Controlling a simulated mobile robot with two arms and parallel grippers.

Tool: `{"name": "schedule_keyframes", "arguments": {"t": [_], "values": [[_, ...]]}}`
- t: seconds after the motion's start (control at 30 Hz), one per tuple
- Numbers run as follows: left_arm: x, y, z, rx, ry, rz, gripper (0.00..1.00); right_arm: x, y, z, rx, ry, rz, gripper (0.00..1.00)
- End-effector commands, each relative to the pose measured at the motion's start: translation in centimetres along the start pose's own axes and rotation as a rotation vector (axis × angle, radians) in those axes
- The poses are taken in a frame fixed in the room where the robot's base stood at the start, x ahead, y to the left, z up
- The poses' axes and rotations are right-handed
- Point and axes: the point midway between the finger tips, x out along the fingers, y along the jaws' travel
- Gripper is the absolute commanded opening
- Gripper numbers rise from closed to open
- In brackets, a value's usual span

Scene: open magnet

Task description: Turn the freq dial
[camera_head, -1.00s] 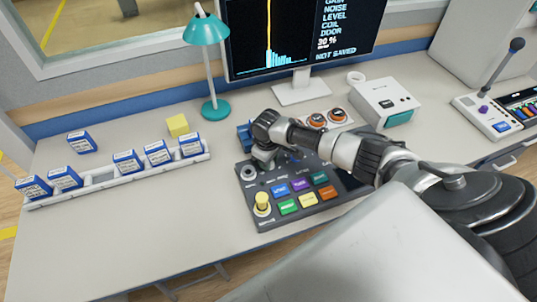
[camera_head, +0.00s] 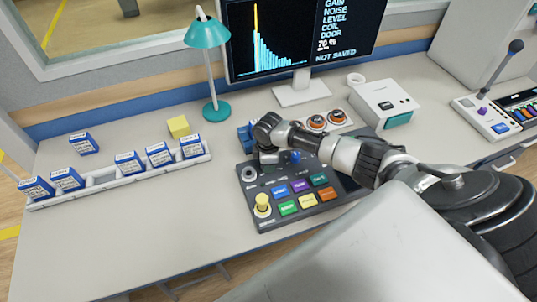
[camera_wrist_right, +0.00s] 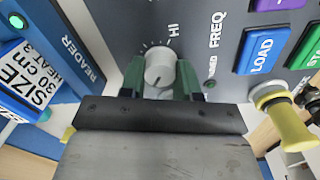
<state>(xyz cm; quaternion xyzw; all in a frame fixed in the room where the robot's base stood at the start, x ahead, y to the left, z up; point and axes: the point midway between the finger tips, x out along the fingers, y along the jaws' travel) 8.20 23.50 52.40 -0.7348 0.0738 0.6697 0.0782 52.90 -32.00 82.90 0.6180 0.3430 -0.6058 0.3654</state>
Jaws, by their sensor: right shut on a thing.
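The freq dial (camera_wrist_right: 160,68) is a light grey round knob with tick marks around it and the words HI and FREQ beside it, in the right wrist view. My right gripper (camera_wrist_right: 161,78) is shut on it, one green finger on each side. In the head view my right gripper (camera_head: 268,155) is over the upper left of the dark control panel (camera_head: 262,222) and hides the dial. The monitor (camera_head: 295,45) shows a cyan bar curve with a yellow line, 70 % and NOT SAVED. My left gripper is not in view.
A rack (camera_head: 110,182) of blue-and-white boxes is at left. A teal lamp (camera_head: 216,108) stands behind. The front left desk is clear.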

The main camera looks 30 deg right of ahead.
Motion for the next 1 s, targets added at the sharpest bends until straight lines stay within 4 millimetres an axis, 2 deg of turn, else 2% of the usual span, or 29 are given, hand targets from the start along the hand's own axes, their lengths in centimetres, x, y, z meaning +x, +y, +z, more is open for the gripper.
{"name": "schedule_keyframes", "arguments": {"t": [0.5, 0.53, 0.7, 1.0], "values": [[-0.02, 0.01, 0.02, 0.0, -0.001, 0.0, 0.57, -0.07, 0.05, -0.05, -0.02, 0.003, 0.002, 0.08], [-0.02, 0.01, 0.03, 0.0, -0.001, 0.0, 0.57, -0.07, 0.05, -0.05, -0.02, 0.003, 0.002, 0.33], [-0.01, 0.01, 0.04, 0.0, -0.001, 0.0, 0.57, -0.06, 0.04, -0.05, -0.02, 0.003, 0.001, 0.57], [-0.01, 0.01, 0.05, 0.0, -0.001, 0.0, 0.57, -0.28, 0.03, -0.04, -0.02, 0.003, 0.001, 0.57]]}}
